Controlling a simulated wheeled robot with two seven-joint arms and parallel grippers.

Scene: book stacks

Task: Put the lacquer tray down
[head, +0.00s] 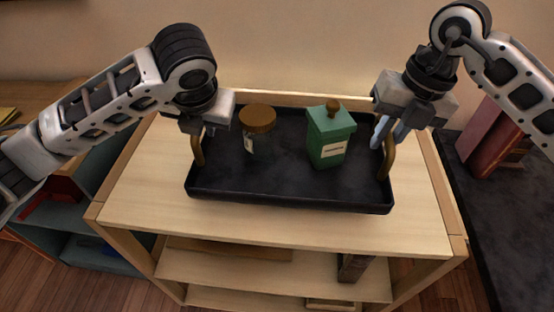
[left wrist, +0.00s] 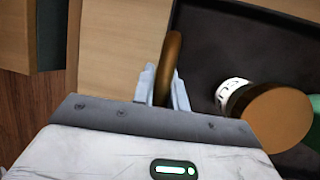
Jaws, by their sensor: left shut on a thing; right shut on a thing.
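The black lacquer tray (head: 290,193) is level over the light wooden top of a shelf unit. Whether it touches the top or hangs just above it I cannot tell. It carries a dark jar with a brown lid (head: 257,119) and a green canister with a knob lid (head: 331,136), both upright. My left gripper (head: 196,132) is shut on the tray's left brass handle, which also shows between the fingers in the left wrist view (left wrist: 172,55). My right gripper (head: 383,132) is shut on the right brass handle (head: 390,158). The left fingertips are partly hidden in the head view.
The wooden shelf top (head: 270,228) is bare in front of the tray and at both sides. Lower shelves hold a dark book (head: 353,267). Red books (head: 493,135) stand on a dark surface at right. A blue-grey shelf (head: 92,252) stands at left.

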